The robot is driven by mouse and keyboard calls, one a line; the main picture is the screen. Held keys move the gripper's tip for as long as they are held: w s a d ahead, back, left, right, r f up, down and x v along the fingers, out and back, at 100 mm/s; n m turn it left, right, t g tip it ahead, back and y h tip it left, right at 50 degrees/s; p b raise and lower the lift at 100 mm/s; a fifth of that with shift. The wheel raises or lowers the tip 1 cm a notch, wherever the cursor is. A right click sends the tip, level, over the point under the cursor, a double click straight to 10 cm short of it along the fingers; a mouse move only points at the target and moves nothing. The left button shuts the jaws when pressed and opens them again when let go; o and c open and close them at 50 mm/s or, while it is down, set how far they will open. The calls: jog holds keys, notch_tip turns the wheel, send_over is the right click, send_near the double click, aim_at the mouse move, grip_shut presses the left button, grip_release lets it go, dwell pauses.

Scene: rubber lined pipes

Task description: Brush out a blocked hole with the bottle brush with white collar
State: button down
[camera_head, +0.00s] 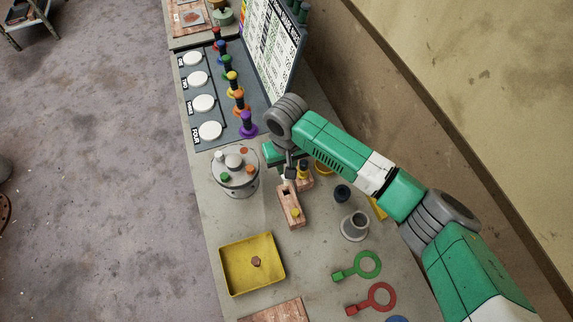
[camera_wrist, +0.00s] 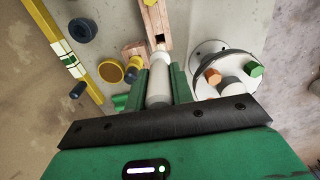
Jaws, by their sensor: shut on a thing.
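My gripper (camera_wrist: 159,88) is shut on a pale grey-white cylinder (camera_wrist: 158,84), which looks like the handle of the bottle brush. Its far end points at a pinkish wooden block (camera_wrist: 154,14) with a dark square hole (camera_wrist: 160,39). The bristles are not visible, and I cannot tell whether the tip is inside a hole.
A round grey stand (camera_head: 234,172) with coloured plugs is left of my gripper. A yellow tray (camera_head: 225,270) holds a brown nut (camera_head: 256,261). Coloured pegs (camera_head: 239,101) stand behind.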

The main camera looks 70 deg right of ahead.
notch_tip(320, 180, up, 4)
jog(key=p, duration=0.3)
jog(key=shift+r+p, duration=0.1)
jog(key=shift+p, duration=0.3)
jog(key=shift+w, duration=0.1)
dwell(0.3)
